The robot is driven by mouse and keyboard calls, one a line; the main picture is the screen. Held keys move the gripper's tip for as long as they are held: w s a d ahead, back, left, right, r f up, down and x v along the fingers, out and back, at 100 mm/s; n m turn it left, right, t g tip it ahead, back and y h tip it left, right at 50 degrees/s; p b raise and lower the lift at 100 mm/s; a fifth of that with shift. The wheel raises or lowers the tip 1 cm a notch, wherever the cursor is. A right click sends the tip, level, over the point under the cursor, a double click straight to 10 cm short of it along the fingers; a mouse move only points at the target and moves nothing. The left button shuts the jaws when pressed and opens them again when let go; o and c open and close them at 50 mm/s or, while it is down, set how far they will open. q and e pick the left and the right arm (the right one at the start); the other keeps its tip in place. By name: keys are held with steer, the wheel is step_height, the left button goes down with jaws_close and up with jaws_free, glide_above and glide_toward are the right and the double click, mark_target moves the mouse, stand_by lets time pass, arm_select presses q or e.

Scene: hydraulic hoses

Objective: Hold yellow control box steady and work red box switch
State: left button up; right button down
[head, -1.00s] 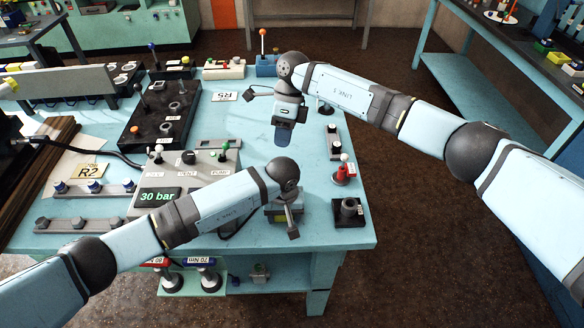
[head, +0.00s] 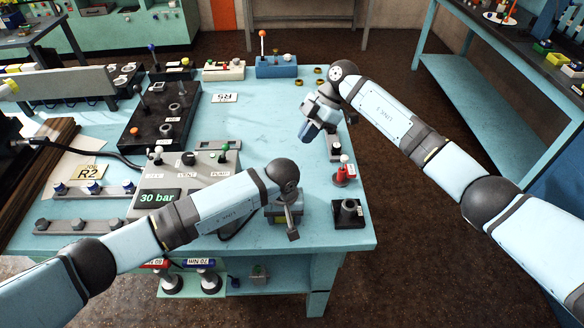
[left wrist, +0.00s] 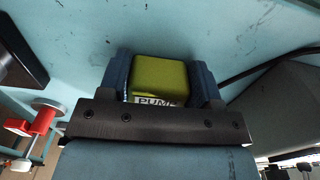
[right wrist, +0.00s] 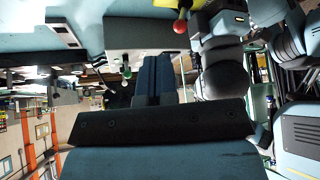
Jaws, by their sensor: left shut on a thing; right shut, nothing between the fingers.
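The yellow control box (left wrist: 160,78), labelled PUMP, sits between the blue fingers of my left gripper (left wrist: 163,85) in the left wrist view. In the head view my left gripper (head: 283,215) is low over the front of the bench and mostly hides the box. The red box (head: 343,176), with a white knob on top, stands at the bench's right edge; red parts also show in the left wrist view (left wrist: 42,122). My right gripper (head: 309,132) is shut and empty, above the bench, behind and left of the red box. Its closed fingers (right wrist: 154,78) show in the right wrist view.
A grey console (head: 190,172) reading 30 bar stands left of my left gripper. A black box (head: 348,213) stands in front of the red box. A black valve plate (head: 160,120) lies farther back. The bench middle has free room.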

steer(key=d+m, duration=0.1)
steer(key=m, duration=0.2)
steer(key=d+m, duration=0.1)
steer(key=m, duration=0.3)
steer(key=w+d+m+y, duration=0.1)
steer(key=d+m, duration=0.1)
steer(key=m, duration=0.1)
steer(key=shift+f+t, duration=0.3)
steer(key=shift+t, duration=0.1)
steer(key=x, duration=1)
steer(key=shift+s+a+r, duration=0.1)
steer(key=shift+s+a, duration=0.45)
steer(key=shift+s, duration=0.3)
steer(key=shift+s+a+r, duration=0.15)
steer(key=shift+s+a, duration=0.4)
steer(key=shift+s, duration=0.3)
